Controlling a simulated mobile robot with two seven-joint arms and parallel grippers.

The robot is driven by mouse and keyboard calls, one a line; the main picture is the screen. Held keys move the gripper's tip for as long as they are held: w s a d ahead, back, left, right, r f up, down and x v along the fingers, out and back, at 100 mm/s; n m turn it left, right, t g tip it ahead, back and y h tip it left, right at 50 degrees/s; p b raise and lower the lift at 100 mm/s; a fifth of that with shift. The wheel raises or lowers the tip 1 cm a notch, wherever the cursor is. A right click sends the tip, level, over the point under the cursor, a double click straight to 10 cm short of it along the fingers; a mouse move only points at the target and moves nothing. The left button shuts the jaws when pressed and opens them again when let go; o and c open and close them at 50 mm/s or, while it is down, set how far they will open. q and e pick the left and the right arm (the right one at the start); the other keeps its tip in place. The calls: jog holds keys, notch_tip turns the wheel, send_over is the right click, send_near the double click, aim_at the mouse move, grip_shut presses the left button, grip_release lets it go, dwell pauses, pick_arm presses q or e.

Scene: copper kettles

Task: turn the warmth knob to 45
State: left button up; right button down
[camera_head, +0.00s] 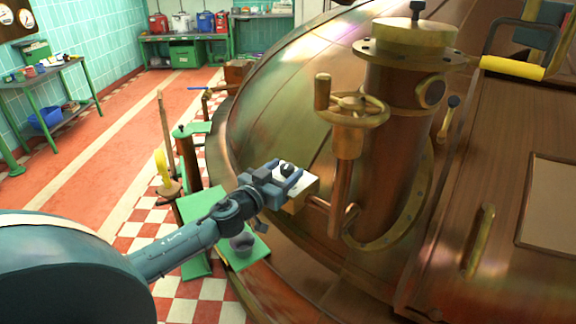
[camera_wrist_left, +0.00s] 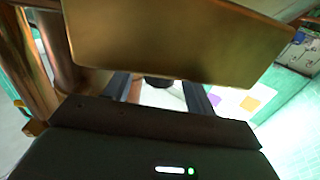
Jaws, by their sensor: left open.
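The warmth knob (camera_head: 287,168) is a small dark knob on the white face of a brass box (camera_head: 300,203) beside the copper kettle. My left gripper (camera_head: 284,174) is open at this face, its fingers on either side of the knob. In the left wrist view the dark knob (camera_wrist_left: 158,82) shows between the two fingers (camera_wrist_left: 160,92), partly hidden by the brass box's edge (camera_wrist_left: 160,45). I cannot tell whether the fingers touch it. The knob's pointer and any scale marks are too small or hidden to read. My right gripper is not in view.
A brass handwheel (camera_head: 350,110) and a copper column (camera_head: 390,150) stand right of the box. A green stand (camera_head: 192,208) with a grey cup (camera_head: 242,244) is below my left arm. A green table (camera_head: 42,72) stands at the far left.

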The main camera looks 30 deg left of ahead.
pick_arm(q)
jog(key=shift+w, duration=1.05)
jog(key=shift+c, duration=0.3)
jog(key=c, duration=0.9)
